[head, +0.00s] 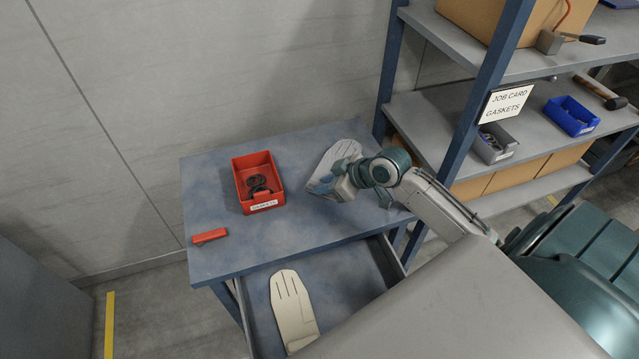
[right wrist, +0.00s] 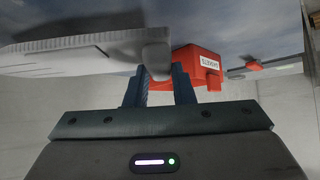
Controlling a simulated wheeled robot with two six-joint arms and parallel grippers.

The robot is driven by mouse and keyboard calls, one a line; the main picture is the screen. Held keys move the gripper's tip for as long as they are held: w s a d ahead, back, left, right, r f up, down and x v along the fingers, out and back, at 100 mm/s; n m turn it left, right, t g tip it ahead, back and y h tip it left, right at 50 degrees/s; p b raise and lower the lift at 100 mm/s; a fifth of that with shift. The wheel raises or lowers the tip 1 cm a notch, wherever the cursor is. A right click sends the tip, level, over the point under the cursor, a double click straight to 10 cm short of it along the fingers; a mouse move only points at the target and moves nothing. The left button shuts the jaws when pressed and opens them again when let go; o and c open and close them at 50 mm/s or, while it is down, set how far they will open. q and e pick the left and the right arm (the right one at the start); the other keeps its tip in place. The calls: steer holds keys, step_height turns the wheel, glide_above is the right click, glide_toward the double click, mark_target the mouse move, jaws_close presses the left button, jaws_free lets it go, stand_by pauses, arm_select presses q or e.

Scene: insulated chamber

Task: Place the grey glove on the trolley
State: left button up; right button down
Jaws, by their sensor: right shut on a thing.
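A pale grey glove (head: 336,158) is at the back right of the blue-grey worktop (head: 310,215). My right gripper (head: 332,186) is shut on it, with the fingers partly hidden in the head view. In the right wrist view the glove (right wrist: 85,52) runs off to the left and one part of it sits between the fingertips (right wrist: 158,75). I cannot tell whether it still touches the worktop. A second, cream glove (head: 292,308) lies flat in the open drawer below. No separate trolley can be told for sure. My left gripper is not in view.
A red bin (head: 240,185) of dark gaskets stands on the worktop, with a small red block (head: 209,236) at the front left. A shelf rack (head: 420,118) with bins and boxes stands close on the right. The worktop's front middle is clear.

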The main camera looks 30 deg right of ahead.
steer(key=w, duration=0.2)
steer(key=shift+w, duration=0.35)
step_height(320, 180, down, 3)
steer(key=shift+w+f+p, duration=0.1)
steer(key=shift+f+p, duration=0.05)
steer(key=shift+p, duration=0.8)
steer(key=shift+f, duration=0.25)
steer(key=shift+f, duration=0.2)
steer(key=c, duration=1.2)
jaws_free()
steer(key=shift+r, duration=0.1)
steer(key=shift+c, duration=0.2)
steer(key=shift+r, duration=0.1)
